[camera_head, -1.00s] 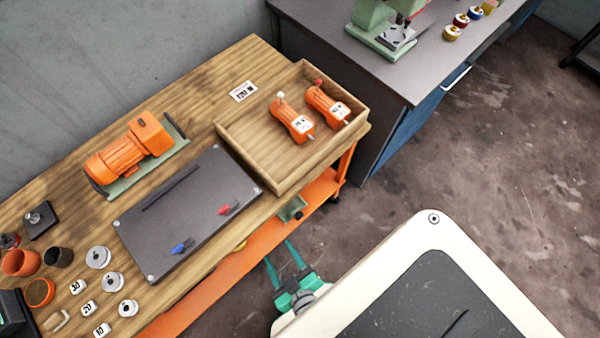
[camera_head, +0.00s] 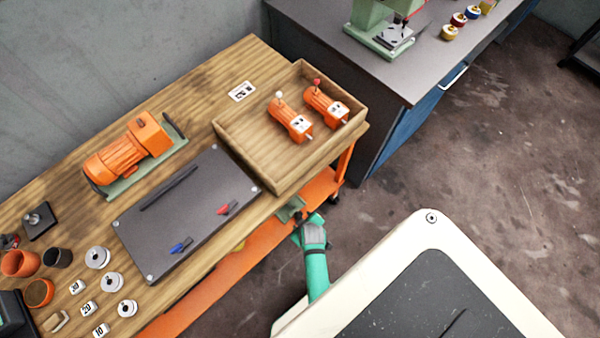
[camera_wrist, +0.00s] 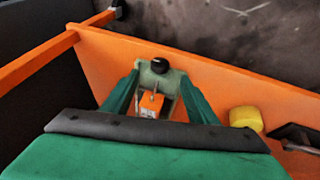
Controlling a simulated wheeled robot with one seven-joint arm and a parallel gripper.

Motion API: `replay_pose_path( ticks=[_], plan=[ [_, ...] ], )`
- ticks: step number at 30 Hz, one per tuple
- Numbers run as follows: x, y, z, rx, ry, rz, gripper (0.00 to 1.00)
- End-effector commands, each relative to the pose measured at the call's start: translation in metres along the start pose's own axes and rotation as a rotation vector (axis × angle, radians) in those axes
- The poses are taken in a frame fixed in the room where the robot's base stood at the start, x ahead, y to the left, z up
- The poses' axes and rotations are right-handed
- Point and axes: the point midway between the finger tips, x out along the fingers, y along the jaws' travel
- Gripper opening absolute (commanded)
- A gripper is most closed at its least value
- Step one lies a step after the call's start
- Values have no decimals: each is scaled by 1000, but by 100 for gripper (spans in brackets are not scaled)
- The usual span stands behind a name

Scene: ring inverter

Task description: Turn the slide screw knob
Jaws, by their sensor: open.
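A small pale green fixture with a black round knob (camera_wrist: 159,66) sits on the orange lower shelf of the workbench. An orange block (camera_wrist: 150,104) shows in the fixture. In the head view, part of the pale green fixture (camera_head: 287,211) shows below the bench edge, largely hidden there. My gripper (camera_wrist: 160,82) is open, its two green fingers to the left and right of the fixture in the wrist view. I cannot tell whether they touch it. In the head view, my green gripper (camera_head: 303,224) reaches the fixture from the floor side.
The orange shelf (camera_wrist: 220,75) has an upright post on the left. A yellow object (camera_wrist: 246,118) and a dark item lie right of the fixture. Above, the wooden bench holds a tray (camera_head: 245,160) with two orange motors and a dark plate (camera_head: 165,225).

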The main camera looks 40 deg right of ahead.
Motion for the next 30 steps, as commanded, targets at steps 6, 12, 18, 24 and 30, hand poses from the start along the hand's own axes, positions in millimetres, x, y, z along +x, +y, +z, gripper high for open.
replay_pose_path(
  ticks=[6,12,18,24,30],
  plan=[
    [27,0,-1,0,0,-1,53],
    [57,0,-1,0,1,0,53],
    [82,0,-1,-1,1,1,53],
    [98,0,-1,0,1,1,53],
    [102,0,-1,-1,2,2,53]
  ],
)
